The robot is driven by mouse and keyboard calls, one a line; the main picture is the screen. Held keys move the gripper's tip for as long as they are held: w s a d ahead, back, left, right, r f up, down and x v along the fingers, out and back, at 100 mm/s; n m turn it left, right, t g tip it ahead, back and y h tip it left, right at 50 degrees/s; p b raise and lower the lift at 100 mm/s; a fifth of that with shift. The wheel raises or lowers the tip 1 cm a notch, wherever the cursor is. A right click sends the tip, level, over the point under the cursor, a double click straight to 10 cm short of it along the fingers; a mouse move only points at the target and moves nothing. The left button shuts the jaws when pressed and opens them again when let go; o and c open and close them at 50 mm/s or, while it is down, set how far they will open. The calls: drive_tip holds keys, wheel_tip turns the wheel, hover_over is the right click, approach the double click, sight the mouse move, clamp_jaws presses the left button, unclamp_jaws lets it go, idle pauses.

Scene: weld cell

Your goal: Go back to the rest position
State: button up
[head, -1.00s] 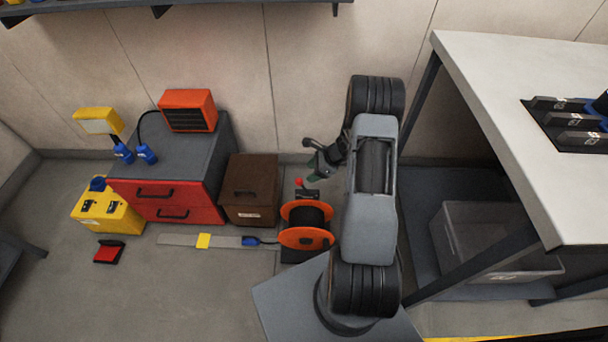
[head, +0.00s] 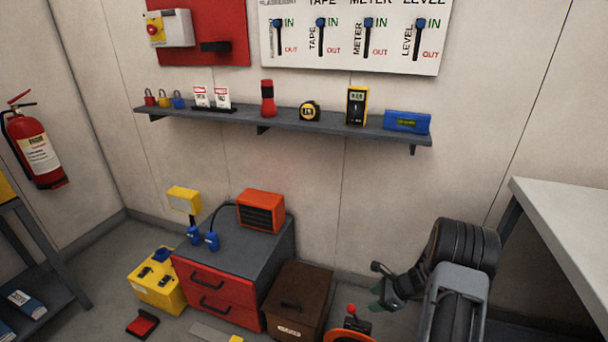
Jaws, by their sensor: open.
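My gripper (head: 378,291) shows at the lower right in the head view, at the end of my folded arm. It is open and I see nothing between its fingers. It hangs in front of the wall, to the right of the brown box (head: 297,294) and above the orange cable reel (head: 350,336). The reel is mostly cut off by the lower edge of the picture. The lower part of my arm is out of view.
A grey-topped red drawer cabinet (head: 215,290) bears an orange heater (head: 261,210) and a yellow lamp (head: 184,199). A shelf (head: 290,122) with tools runs along the wall above. A pale table (head: 570,230) stands at the right. A fire extinguisher (head: 36,150) hangs at the left.

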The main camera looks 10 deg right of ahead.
drive_tip(key=s+a+r+n+g+h+p, duration=0.1)
drive_tip(key=s+a+r+n+g+p, duration=0.3)
drive_tip(key=s+r+n, duration=0.5)
drive_tip(key=s+a+r+n+t+h+p, duration=0.1)
drive_tip(key=r+p, duration=0.5)
drive_tip(key=r, duration=0.8)
drive_tip(key=s+a+r+n+t+h+p, duration=0.1)
drive_tip(key=s+a+r+n+h+p, duration=0.2)
drive_tip(key=r, duration=1)
drive_tip(key=s+a+r+n+t+h+p, duration=0.2)
drive_tip(key=s+a+r+n+p, duration=0.2)
drive_tip(key=r+n+p, duration=0.6)
wheel_tip(320, 180, up, 5)
drive_tip(key=a, duration=0.2)
drive_tip(key=shift+a+f, duration=0.15)
drive_tip(key=shift+a, duration=0.2)
drive_tip(key=shift+s, duration=0.1)
